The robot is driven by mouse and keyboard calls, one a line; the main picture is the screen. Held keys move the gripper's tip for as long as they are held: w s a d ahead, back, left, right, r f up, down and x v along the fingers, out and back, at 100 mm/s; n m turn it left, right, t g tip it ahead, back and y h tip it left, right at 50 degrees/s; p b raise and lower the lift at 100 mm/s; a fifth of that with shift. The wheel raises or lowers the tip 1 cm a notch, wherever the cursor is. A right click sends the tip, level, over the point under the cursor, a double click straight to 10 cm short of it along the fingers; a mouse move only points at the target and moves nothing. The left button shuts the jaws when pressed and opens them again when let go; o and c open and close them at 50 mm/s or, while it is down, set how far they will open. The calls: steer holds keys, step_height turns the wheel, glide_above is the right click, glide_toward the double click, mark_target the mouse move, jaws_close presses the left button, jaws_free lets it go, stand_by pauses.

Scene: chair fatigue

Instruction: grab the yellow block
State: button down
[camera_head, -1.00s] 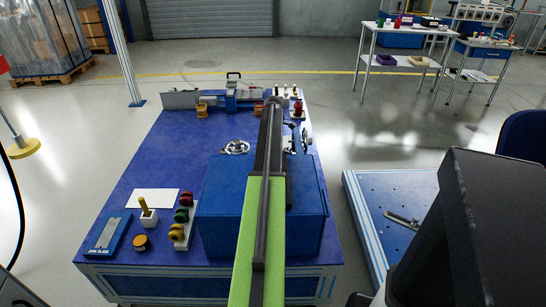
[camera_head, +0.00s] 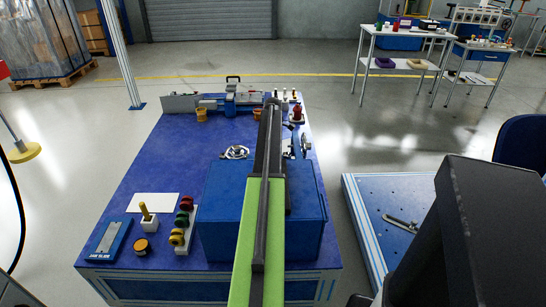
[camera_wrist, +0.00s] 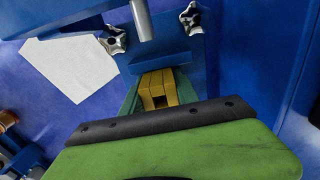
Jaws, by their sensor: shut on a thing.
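The yellow block (camera_wrist: 158,88) shows in the wrist view as a small piece with a dark notch in its near face. My gripper (camera_wrist: 157,90) has its greenish fingers along both sides of the block and is shut on it. A blue ledge lies just beyond the block, and I cannot tell whether they touch. In the head view my arm reaches forward over a blue box, and it hides the gripper and the held block.
In the wrist view, star-shaped knobs (camera_wrist: 192,18), a metal rod (camera_wrist: 143,20) and a white sheet (camera_wrist: 72,66) are close by. In the head view, the blue box (camera_head: 225,210), a blue clamp device (camera_head: 232,98) and small parts stand on the blue table (camera_head: 165,155).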

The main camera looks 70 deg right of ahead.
step_height(320, 180, up, 16)
steer(key=p, duration=1.5)
steer(key=shift+r, duration=0.15)
